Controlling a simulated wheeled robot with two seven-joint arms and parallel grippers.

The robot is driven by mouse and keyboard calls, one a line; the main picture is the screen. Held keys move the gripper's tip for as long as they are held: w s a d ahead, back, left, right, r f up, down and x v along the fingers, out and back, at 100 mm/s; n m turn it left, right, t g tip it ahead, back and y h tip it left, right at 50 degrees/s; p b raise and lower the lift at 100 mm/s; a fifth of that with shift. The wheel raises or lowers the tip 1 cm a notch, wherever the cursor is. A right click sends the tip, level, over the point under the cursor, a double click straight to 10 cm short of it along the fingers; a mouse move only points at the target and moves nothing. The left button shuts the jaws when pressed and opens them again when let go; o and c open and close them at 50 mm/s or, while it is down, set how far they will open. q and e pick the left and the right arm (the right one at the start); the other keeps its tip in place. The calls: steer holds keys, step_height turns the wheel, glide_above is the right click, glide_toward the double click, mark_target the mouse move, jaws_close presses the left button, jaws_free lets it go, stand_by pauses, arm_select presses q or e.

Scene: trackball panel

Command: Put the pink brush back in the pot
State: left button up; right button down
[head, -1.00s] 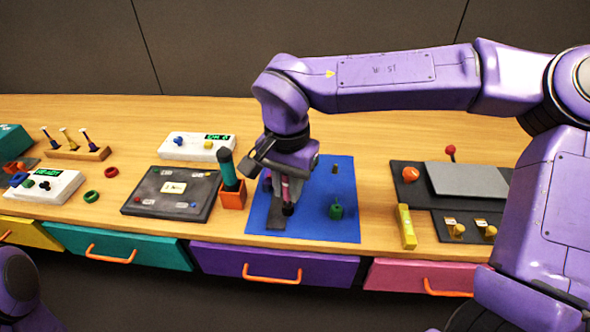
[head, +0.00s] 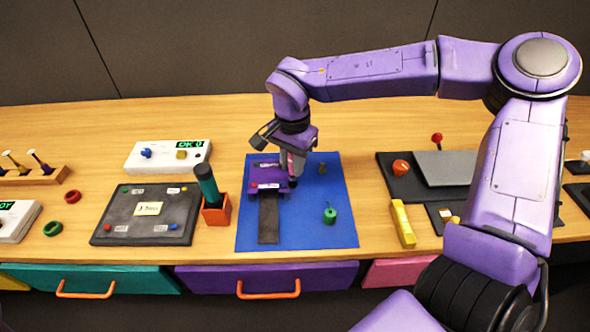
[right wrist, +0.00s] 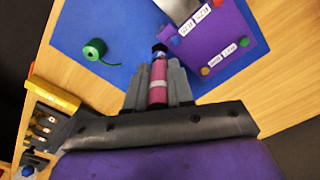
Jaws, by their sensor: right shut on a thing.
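My right gripper (head: 294,166) is shut on the pink brush (head: 298,162), over the blue mat at the right edge of the purple trackball panel (head: 268,173). In the right wrist view the pink brush (right wrist: 157,84) stands between the fingers (right wrist: 158,95), its dark end pointing away from the palm. I cannot tell whether that end touches the mat or panel. The orange pot (head: 216,213) stands left of the mat, with a thick dark teal-handled tool (head: 207,184) leaning in it. My left gripper is out of view.
A dark panel (head: 120,226) lies left of the pot. A yellow block (head: 403,222) lies right of the mat.

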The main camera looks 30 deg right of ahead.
mark_target(293, 183)
steer(key=shift+d+f, duration=0.25)
steer(key=shift+d, duration=0.05)
steer(key=f, duration=0.3)
steer(key=shift+d, duration=0.2)
steer(key=shift+w+f, duration=0.25)
steer(key=shift+f, duration=0.15)
steer(key=shift+s, duration=0.1)
steer(key=shift+s+r, duration=0.1)
steer(key=c, duration=1)
jaws_free()
steer(key=shift+f, duration=0.2)
steer(key=shift+r, duration=0.1)
